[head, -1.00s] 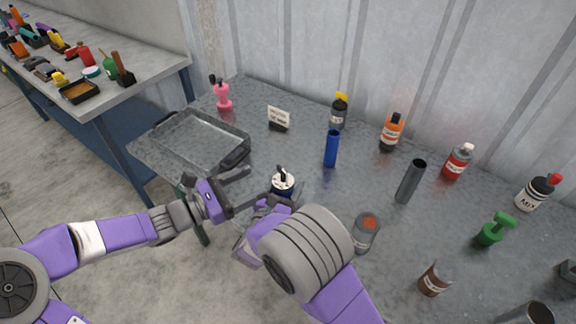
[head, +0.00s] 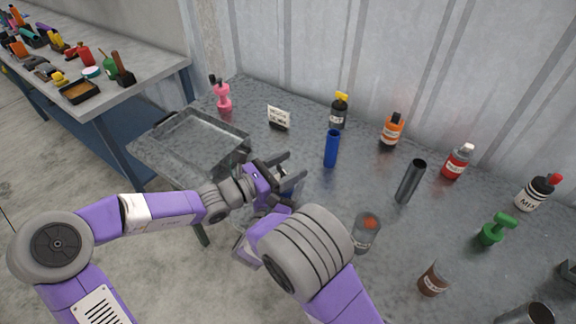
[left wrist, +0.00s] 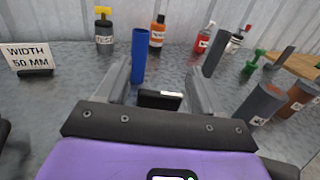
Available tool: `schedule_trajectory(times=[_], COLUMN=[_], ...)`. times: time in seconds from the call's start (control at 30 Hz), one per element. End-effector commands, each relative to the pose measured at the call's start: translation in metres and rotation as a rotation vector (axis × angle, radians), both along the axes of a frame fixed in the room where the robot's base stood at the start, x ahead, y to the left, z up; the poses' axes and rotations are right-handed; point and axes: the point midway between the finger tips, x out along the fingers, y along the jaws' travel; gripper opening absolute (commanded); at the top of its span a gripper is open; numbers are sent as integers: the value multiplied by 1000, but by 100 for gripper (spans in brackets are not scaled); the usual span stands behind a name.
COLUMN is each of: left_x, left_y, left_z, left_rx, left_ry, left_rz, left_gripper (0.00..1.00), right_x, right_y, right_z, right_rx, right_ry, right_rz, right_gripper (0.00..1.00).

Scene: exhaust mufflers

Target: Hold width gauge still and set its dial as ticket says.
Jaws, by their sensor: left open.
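The ticket (head: 278,117) stands upright at the back of the table; in the left wrist view it (left wrist: 28,58) reads "WIDTH 50 MM". My left gripper (head: 292,168) is open over the width gauge and hides most of it in the head view. In the left wrist view, a black knob (left wrist: 160,98), apparently the gauge's, lies between the open fingers, with gaps on both sides. The dial marks are hidden. My right gripper (head: 262,222) is low beside the gauge, mostly behind its own wrist; whether its fingers grip the gauge cannot be seen.
A blue tube (head: 331,148) stands just behind the gauge. A grey tray (head: 190,142) lies to the left.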

Motion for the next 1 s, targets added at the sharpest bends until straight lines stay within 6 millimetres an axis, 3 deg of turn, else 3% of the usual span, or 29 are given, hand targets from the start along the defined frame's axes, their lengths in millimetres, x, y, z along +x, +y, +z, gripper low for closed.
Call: schedule_trajectory(times=[0.23, 0.57, 1.0], left_x=[0, 0, 0], left_y=[0, 0, -1], left_z=[0, 0, 2], left_rx=[1, 1, -7], left_ry=[-1, -1, -7], left_rz=[0, 0, -75], left_gripper=[67, 16, 16], right_x=[0, 0, 0], right_y=[0, 0, 0], right_z=[0, 0, 0], right_rx=[0, 0, 0], right_ry=[0, 0, 1], right_rz=[0, 0, 0], right_gripper=[31, 31, 31])
